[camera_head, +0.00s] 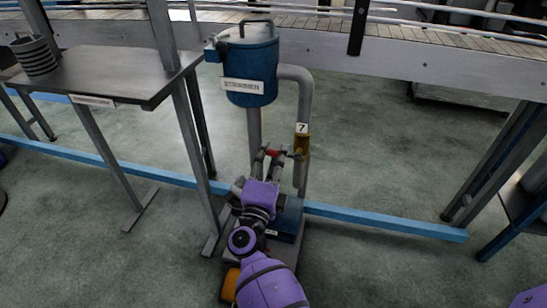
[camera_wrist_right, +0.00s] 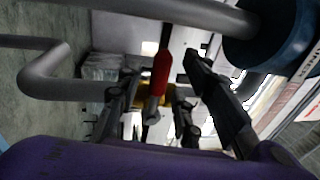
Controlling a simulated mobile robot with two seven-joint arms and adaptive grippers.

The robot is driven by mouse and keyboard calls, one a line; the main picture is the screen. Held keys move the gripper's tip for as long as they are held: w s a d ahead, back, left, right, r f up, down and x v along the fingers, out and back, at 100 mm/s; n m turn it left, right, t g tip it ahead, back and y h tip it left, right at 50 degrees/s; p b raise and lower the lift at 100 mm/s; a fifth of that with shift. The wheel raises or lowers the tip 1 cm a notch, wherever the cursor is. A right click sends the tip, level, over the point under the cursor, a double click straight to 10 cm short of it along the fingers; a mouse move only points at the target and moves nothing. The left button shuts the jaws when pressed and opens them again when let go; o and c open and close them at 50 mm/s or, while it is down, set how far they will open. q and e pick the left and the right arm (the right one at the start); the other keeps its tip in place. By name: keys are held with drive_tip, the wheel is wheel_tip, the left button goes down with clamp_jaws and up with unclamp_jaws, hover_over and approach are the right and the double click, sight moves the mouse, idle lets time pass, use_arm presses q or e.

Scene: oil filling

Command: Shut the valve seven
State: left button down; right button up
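Valve seven has a yellow body (camera_head: 302,146) on the grey pipe right of the blue tank, below a white tag marked 7 (camera_head: 302,128). Its red handle (camera_head: 272,153) points left from the body. My right gripper (camera_head: 271,162) is at the handle, its arm coming up from below. In the right wrist view the red handle (camera_wrist_right: 161,72) lies between the two dark fingers (camera_wrist_right: 160,78), which are spread with gaps on both sides. The yellow body (camera_wrist_right: 150,101) is partly hidden behind the handle and fingers. My left gripper is not in view.
The blue tank (camera_head: 250,66) and grey pipe (camera_head: 304,95) stand close beside the gripper. A dark table (camera_head: 105,72) with a ribbed container (camera_head: 34,56) is at the left. A conveyor (camera_head: 430,55) runs behind.

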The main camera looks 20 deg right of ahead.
drive_tip(key=v, duration=1.2)
